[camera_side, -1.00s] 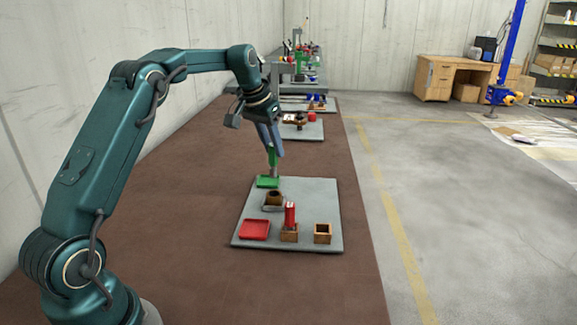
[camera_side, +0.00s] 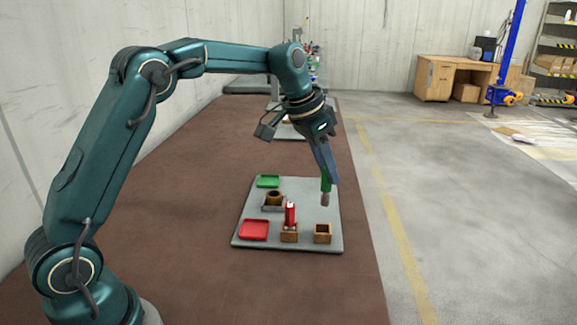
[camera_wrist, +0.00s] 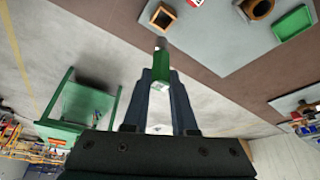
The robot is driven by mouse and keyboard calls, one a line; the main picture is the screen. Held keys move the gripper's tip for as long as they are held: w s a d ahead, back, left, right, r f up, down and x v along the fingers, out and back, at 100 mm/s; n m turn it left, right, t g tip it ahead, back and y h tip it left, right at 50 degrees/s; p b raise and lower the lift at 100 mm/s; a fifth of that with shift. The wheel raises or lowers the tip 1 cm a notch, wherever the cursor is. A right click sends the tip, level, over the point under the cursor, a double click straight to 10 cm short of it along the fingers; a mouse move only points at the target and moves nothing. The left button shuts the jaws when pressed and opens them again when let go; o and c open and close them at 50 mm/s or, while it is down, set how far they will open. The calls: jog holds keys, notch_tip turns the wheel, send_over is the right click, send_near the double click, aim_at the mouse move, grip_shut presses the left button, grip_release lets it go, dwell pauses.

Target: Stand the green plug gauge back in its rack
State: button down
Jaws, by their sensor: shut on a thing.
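My gripper (camera_side: 327,176) is shut on the green plug gauge (camera_side: 325,187). The gauge hangs roughly upright with its metal end down, in the air above the right side of the grey board. In the wrist view the green gauge (camera_wrist: 161,62) shows between my fingers (camera_wrist: 160,82), metal end pointing away. An empty square wooden rack (camera_side: 322,234) stands at the front right of the board, below the gauge and apart from it. It also shows in the wrist view (camera_wrist: 163,17). A second wooden rack (camera_side: 289,236) beside it holds a red gauge (camera_side: 290,214).
On the grey board (camera_side: 305,195) are an empty green tray (camera_side: 268,181) at the back left, a red tray (camera_side: 254,230) at the front left, and a dark round holder (camera_side: 273,198) between them. The red gauge stands up close left of the empty rack.

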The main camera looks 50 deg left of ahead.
aim_at(322, 199)
jog(key=shift+f, duration=0.1)
jog(key=shift+f, duration=2.4)
jog(key=shift+f, duration=2)
jog(key=c, duration=0.6)
grip_release()
jog(key=shift+c, duration=0.2)
jog(key=shift+v, duration=2.6)
